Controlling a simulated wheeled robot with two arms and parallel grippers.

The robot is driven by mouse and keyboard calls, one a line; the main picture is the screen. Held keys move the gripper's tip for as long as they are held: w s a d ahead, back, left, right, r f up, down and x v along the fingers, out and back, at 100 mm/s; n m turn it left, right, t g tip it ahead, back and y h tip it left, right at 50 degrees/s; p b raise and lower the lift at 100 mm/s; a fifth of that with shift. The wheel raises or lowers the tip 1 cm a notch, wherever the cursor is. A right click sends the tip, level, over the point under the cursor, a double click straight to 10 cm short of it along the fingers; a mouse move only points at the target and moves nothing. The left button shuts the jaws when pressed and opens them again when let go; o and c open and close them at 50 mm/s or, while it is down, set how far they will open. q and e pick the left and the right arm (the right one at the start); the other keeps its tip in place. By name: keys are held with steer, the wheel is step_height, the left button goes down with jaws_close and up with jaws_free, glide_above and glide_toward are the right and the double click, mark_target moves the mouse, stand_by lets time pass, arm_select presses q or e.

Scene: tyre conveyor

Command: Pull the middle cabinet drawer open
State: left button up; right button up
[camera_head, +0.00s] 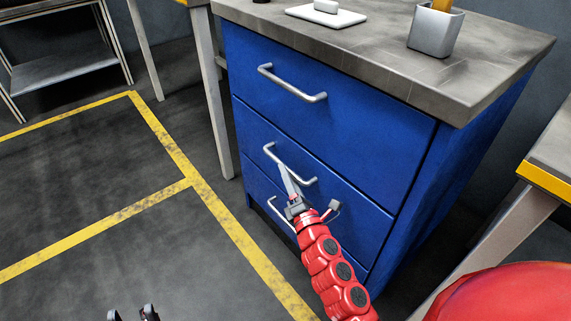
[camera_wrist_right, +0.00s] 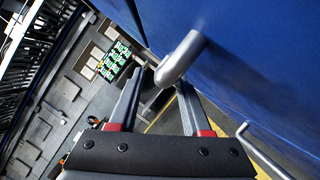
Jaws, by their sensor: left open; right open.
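The blue cabinet (camera_head: 330,120) has three stacked drawers with silver bar handles. The middle drawer (camera_head: 345,178) looks closed, flush with the front. My right gripper (camera_head: 308,186) is open at the near end of the middle handle (camera_head: 276,153). In the right wrist view, a handle (camera_wrist_right: 182,58) lies in the gap between the open fingers (camera_wrist_right: 160,82); whether they touch it I cannot tell. My left gripper (camera_head: 133,313) only just shows at the bottom edge, away from the cabinet.
The top handle (camera_head: 292,84) is above, and the bottom handle (camera_head: 279,213) is partly behind my right gripper. A yellow-edged table (camera_head: 548,183) stands at right. Floor left of the cabinet is clear.

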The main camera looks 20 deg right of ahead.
steer(key=shift+x, duration=1.3)
jaws_close()
stand_by(0.5)
